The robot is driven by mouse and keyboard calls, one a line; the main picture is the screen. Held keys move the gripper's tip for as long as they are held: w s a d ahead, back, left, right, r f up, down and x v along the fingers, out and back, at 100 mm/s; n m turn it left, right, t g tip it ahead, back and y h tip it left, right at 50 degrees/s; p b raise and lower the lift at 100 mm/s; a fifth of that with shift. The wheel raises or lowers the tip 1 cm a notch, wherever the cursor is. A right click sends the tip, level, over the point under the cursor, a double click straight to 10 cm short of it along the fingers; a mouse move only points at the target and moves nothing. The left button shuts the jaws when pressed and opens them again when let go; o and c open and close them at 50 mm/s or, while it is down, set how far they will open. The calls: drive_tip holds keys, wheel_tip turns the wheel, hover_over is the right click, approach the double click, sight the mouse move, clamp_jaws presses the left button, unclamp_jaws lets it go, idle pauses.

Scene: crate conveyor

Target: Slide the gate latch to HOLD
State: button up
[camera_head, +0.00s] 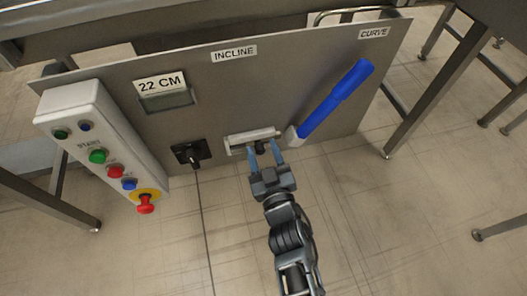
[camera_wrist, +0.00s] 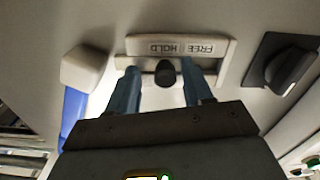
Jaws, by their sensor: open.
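The gate latch is a white plate (camera_head: 238,142) with a dark knob (camera_head: 261,148), low on the grey panel. In the wrist view the plate (camera_wrist: 178,43) appears upside down, with HOLD at picture left and FREE at picture right. The knob (camera_wrist: 165,73) is slightly left of the plate's middle there, nearer the HOLD word. My gripper (camera_head: 264,148) is open at the plate, with one blue finger on each side of the knob. The fingers also show in the wrist view (camera_wrist: 161,72), with gaps between them and the knob; I cannot tell whether either touches the plate.
A blue lever (camera_head: 335,101) with a white base stands right of the latch. A black rotary knob (camera_head: 191,152) is to its left. A button box (camera_head: 98,145) with a red stop button is at far left. Floor is clear in front.

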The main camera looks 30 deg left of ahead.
drive_tip(key=p+v, duration=0.3)
drive_tip(key=v, duration=0.5)
idle(0.5)
drive_tip(key=s+d+r+m+t+h, duration=0.1)
drive_tip(key=s+d+r+m+h, duration=0.15)
drive_tip(key=s+d, duration=0.45)
drive_tip(key=s+d+r+m+t+h, duration=0.1)
drive_tip(key=s+d+r+m+h, duration=0.15)
drive_tip(key=d, duration=0.95)
drive_tip(key=s+d+r+m+t+h, duration=0.2)
drive_tip(key=s+d+m+h, duration=0.15)
drive_tip(key=s+d, duration=0.4)
drive_tip(key=s+d+r+m+h, duration=0.45)
drive_tip(key=s+d+r, duration=0.4)
drive_tip(key=r, duration=0.35)
wheel_tip(320, 180, up, 21)
drive_tip(key=d+g+p, duration=0.1)
drive_tip(key=p, duration=1.9)
drive_tip(key=shift+w+n+h, duration=0.2)
drive_tip(key=shift+n+h, duration=0.1)
drive_tip(key=shift+n, duration=0.1)
